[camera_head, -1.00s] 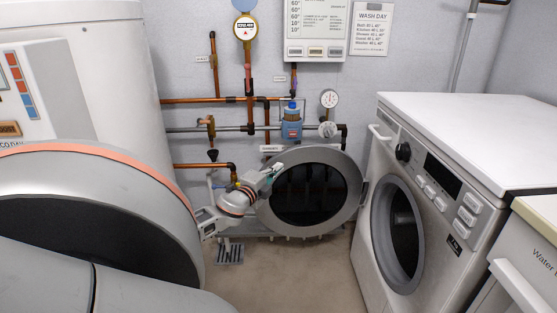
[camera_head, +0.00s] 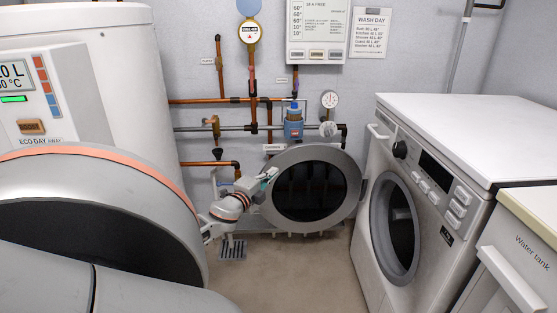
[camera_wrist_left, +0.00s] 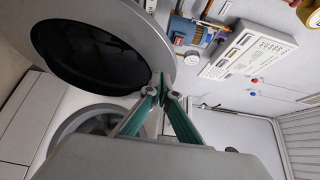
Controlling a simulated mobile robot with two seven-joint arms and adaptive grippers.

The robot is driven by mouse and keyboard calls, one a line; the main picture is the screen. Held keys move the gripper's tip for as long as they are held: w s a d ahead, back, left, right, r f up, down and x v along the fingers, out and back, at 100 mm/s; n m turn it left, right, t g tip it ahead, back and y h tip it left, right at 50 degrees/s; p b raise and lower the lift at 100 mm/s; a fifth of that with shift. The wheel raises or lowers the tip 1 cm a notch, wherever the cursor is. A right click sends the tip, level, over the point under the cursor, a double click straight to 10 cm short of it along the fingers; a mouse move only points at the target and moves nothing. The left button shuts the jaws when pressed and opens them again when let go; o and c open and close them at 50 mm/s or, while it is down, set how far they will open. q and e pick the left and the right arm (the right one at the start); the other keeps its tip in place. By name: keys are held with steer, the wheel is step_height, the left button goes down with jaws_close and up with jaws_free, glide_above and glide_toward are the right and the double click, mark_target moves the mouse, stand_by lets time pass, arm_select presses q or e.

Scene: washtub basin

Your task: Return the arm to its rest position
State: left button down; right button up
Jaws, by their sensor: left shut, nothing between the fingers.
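My left arm's forearm and wrist (camera_head: 230,207) reach in from the left, low in the head view. My left gripper (camera_head: 272,172) is at its end, beside the upper left rim of a round, grey-rimmed, dark-faced basin or door (camera_head: 312,190). In the left wrist view the two green fingers of the gripper (camera_wrist_left: 163,86) meet at their tips and hold nothing. The round dark disc (camera_wrist_left: 85,45) lies just beyond them, to the upper left; I cannot tell whether they touch it. My right gripper is not in view.
A white washing machine (camera_head: 440,190) stands at the right, with a water tank unit (camera_head: 525,240) in front of it. A large white boiler (camera_head: 125,80) stands at the left.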

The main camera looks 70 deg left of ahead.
arm_select(q)
steer(key=s, duration=0.6)
steer(key=shift+s+a, duration=0.3)
steer(key=shift+s, duration=0.05)
